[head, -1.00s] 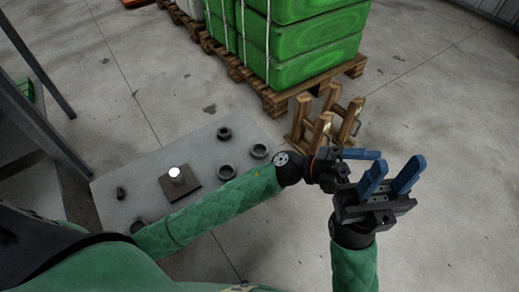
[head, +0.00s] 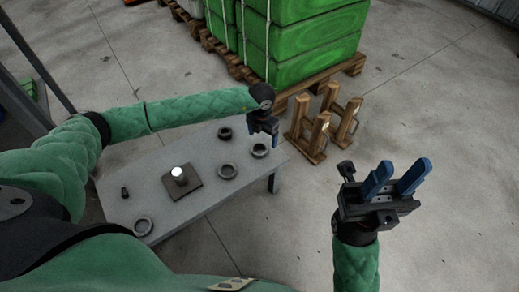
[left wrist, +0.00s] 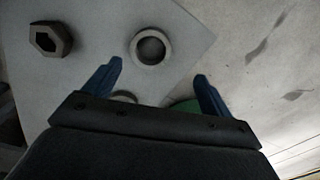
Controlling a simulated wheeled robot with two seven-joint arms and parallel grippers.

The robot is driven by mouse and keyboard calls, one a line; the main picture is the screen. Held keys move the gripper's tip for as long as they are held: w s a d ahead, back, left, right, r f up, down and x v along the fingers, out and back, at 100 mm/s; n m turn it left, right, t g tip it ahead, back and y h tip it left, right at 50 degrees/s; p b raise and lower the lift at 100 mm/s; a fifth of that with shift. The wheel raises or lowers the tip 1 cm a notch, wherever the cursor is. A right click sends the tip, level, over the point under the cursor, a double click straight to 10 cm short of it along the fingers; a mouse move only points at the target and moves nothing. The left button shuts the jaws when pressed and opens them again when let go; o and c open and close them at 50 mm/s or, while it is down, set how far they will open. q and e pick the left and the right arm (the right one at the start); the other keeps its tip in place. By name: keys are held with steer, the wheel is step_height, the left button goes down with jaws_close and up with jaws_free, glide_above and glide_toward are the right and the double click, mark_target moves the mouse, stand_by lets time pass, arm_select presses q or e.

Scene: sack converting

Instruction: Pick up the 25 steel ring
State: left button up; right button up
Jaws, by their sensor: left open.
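Several dark steel rings lie on the grey table: a back ring (head: 225,132), a right ring (head: 260,151), a middle ring (head: 228,171) and a front ring (head: 143,227). No size marking is readable, so I cannot tell which is the 25. My left gripper (head: 264,137) is open and empty, above the table's right end near the back and right rings. In the left wrist view, a round ring (left wrist: 150,47) lies beyond and between the fingers. A ring with an angular outline (left wrist: 50,39) lies to the left. My right gripper (head: 396,176) is open and empty, right of the table.
The table (head: 205,200) also carries a square plate with an upright post (head: 180,178) and a small dark part (head: 125,191). Wooden stands (head: 325,130) are close behind the table's right end. Green sacks (head: 315,45) sit on a pallet behind. Floor at right is clear.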

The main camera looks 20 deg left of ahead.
mark_target(259, 152)
arm_select(q)
steer(key=shift+w+a+f+b, duration=0.1)
steer(key=shift+a+f+b, duration=0.15)
steer(key=shift+f, duration=1.05)
steer(key=shift+s+a+f+b, duration=0.1)
steer(key=shift+a+f+b, duration=0.2)
steer(key=shift+f, duration=1)
steer(key=shift+w+a+f+b, duration=0.1)
steer(key=shift+f+b, duration=0.25)
steer(key=shift+f, duration=0.95)
steer(key=shift+r, duration=0.1)
steer(key=c, duration=1.3)
